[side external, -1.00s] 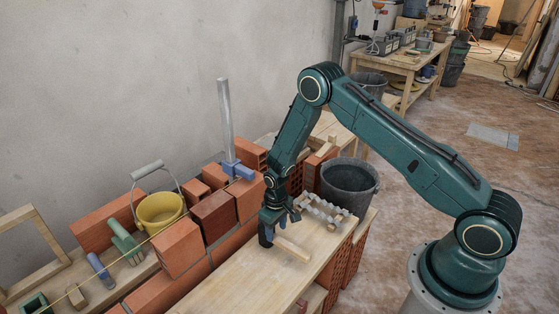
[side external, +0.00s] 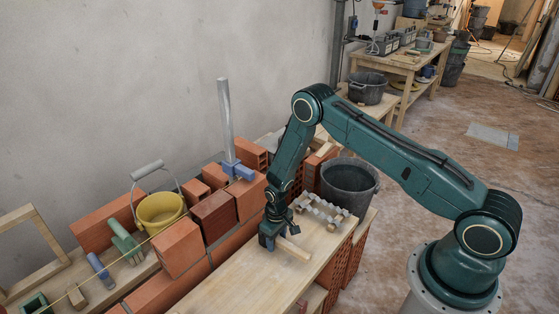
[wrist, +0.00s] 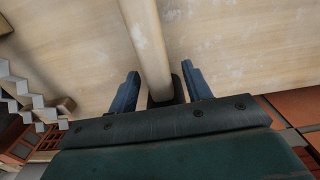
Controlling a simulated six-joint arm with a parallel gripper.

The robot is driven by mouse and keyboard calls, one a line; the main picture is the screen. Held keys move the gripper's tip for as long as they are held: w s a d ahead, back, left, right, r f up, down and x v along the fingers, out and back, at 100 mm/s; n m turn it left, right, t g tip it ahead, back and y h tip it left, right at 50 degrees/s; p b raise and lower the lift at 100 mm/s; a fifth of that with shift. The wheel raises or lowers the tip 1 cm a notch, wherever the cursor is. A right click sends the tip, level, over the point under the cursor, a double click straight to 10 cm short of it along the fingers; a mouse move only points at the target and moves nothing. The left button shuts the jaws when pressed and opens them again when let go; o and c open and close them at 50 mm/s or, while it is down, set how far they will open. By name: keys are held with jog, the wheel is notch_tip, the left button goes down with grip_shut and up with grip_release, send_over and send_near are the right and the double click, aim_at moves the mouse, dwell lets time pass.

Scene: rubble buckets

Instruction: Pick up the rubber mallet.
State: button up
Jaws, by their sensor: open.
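The rubber mallet lies on the pale wooden board (side external: 235,272). Its light wooden handle (side external: 295,250) points toward the lower right in the side view. In the wrist view the handle (wrist: 148,45) runs up the picture, and its dark head (wrist: 166,92) shows partly near the gripper's body. My gripper (side external: 272,242) is low over the head end of the mallet, pointing down. In the wrist view its two blue fingers (wrist: 160,72) are open, one on each side of the mallet, with gaps visible. The head is mostly hidden by my gripper in the side view.
A grey zigzag metal piece (side external: 322,210) lies on the board just behind my gripper. A brick wall (side external: 213,215) stands along the left. A dark bucket (side external: 348,188) stands at the board's far right. The board's near part is clear.

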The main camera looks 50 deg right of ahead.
dwell(0.4)
grip_shut()
jog(key=shift+r, duration=0.15)
notch_tip(320, 180, up, 20)
dwell(0.9)
dwell(0.5)
